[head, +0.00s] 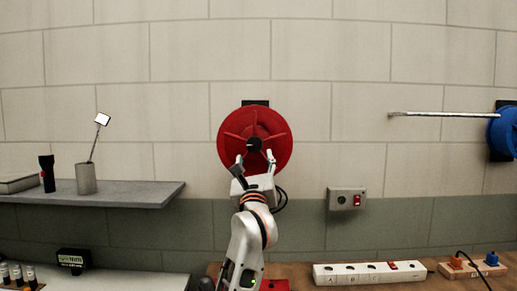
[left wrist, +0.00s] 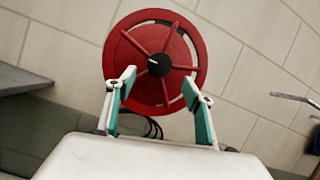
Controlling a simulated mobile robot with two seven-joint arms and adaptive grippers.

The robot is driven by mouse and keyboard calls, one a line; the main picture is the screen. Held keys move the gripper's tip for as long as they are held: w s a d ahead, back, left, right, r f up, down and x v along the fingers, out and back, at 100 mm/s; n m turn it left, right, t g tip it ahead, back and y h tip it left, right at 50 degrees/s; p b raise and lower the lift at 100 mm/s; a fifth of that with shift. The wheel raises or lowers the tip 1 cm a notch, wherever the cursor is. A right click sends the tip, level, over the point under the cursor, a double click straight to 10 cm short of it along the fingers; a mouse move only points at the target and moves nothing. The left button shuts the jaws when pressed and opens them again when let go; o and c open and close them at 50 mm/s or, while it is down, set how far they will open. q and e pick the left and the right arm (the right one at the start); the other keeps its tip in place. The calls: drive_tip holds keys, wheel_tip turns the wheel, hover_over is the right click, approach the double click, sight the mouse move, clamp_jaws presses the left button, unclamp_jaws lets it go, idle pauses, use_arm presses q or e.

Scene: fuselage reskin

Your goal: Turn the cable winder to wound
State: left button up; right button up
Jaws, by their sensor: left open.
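The cable winder is a red spoked wheel (head: 232,126) with a black hub, mounted on the block wall in the middle of the head view. It also shows in the left wrist view (left wrist: 153,38), where its dark hub knob with a white mark (left wrist: 158,64) sits at the centre. My left gripper (head: 255,158) is in front of the wheel's lower part. Its two fingers are spread apart with nothing between them, below the hub. In the left wrist view the fingertips (left wrist: 155,84) flank the wheel's lower half; contact cannot be told. My right gripper is not in view.
A grey shelf (head: 150,194) at left holds a cup (head: 86,178) and a black flashlight (head: 47,173). A switch box (head: 346,199) is on the wall at right. A power strip (head: 368,273) lies on the bench. A blue reel (head: 504,131) with a metal bar is far right.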

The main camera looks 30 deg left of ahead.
sight(254, 146)
use_arm(q)
drive_tip(key=shift+p+x, duration=0.5)
drive_tip(key=shift+x, duration=3)
drive_tip(key=shift+a, duration=0.1)
drive_tip(key=c, duration=1.1)
